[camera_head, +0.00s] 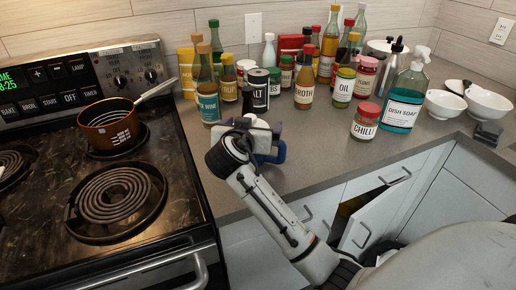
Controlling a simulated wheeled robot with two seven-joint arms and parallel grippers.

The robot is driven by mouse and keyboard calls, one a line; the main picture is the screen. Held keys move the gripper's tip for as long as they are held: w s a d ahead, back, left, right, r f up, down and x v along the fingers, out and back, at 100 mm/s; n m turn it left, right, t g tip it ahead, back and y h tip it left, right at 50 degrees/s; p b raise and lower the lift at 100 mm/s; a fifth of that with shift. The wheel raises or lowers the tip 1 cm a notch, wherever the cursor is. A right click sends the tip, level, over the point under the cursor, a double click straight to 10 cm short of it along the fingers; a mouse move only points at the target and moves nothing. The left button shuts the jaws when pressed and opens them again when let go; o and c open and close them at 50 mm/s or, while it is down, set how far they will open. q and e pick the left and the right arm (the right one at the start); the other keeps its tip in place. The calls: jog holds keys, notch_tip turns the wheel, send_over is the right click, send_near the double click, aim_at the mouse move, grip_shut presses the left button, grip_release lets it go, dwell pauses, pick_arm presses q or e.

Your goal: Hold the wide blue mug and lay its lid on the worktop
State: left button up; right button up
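A blue piece, apparently part of the wide blue mug (279,153), shows at the right side of my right gripper, over the worktop (315,150) just right of the stove. Most of the mug is hidden behind the gripper and wrist, and I cannot make out its lid. My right gripper (249,125), on the arm from the lower right, is at the mug. Its fingers are largely hidden by its own body, so I cannot tell whether they are closed on anything. My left gripper is not in view.
Several bottles and jars crowd the back of the worktop, with a chilli jar (366,121) and dish soap (404,100) to the right. White bowls (487,104) stand far right. A copper pan (108,124) sits on the stove. A cabinet door (372,217) below stands open.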

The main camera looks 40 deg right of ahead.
jog(key=c, duration=1.2)
notch_tip(320, 180, up, 10)
jog(key=shift+r, duration=0.1)
jog(key=o, duration=0.5)
jog(key=c, duration=0.9)
